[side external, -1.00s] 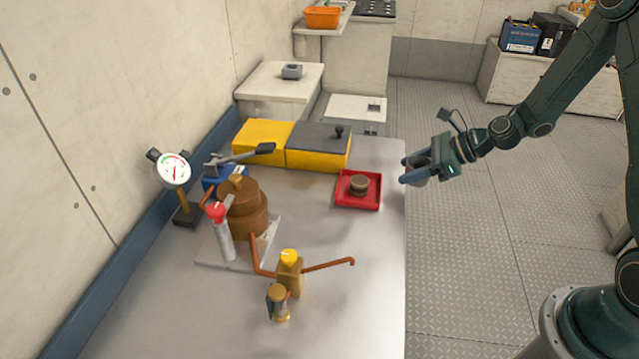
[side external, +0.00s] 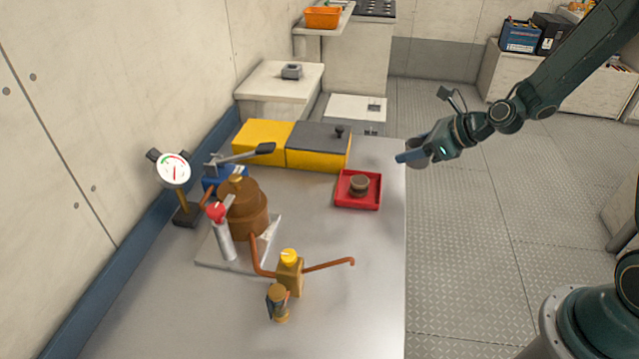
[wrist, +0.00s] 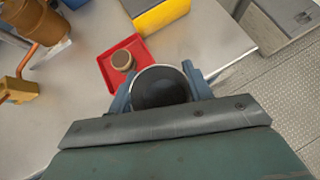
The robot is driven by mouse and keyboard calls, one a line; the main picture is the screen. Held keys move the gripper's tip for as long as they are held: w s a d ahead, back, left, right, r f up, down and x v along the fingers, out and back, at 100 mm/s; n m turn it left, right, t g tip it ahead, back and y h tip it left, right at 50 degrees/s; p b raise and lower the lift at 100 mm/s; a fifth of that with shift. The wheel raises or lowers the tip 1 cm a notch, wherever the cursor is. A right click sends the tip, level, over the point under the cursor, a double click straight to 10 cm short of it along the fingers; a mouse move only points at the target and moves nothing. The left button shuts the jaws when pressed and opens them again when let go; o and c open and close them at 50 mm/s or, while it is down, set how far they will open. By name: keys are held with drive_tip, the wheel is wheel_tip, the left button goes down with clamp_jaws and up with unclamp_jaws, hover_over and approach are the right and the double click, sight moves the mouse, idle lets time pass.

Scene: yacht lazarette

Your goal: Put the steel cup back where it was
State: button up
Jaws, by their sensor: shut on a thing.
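My gripper (side external: 408,157) is shut on the steel cup (wrist: 160,87). In the wrist view the cup's round rim and dark inside face the camera between the two blue fingers. In the side view the cup (side external: 417,152) shows as a grey shape, partly hidden by a finger. My gripper holds it in the air near the table's right edge, to the right of and beyond the red tray (side external: 344,202). A small brown round object (side external: 359,184) sits in the tray. It also shows in the wrist view (wrist: 122,61).
A yellow box with a dark lid (side external: 318,158) stands at the back of the table. A brown copper vessel (side external: 243,212), a gauge (side external: 174,168) and a brass valve with copper pipes (side external: 289,275) stand to the left and front. The right front tabletop is clear.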

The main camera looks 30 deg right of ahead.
drive_tip(key=w+a+r+m+t+h, duration=0.1)
drive_tip(key=a+r, duration=0.3)
drive_tip(key=r, duration=0.3)
drive_tip(key=shift+a+m, duration=0.15)
drive_tip(key=shift+m, duration=0.15)
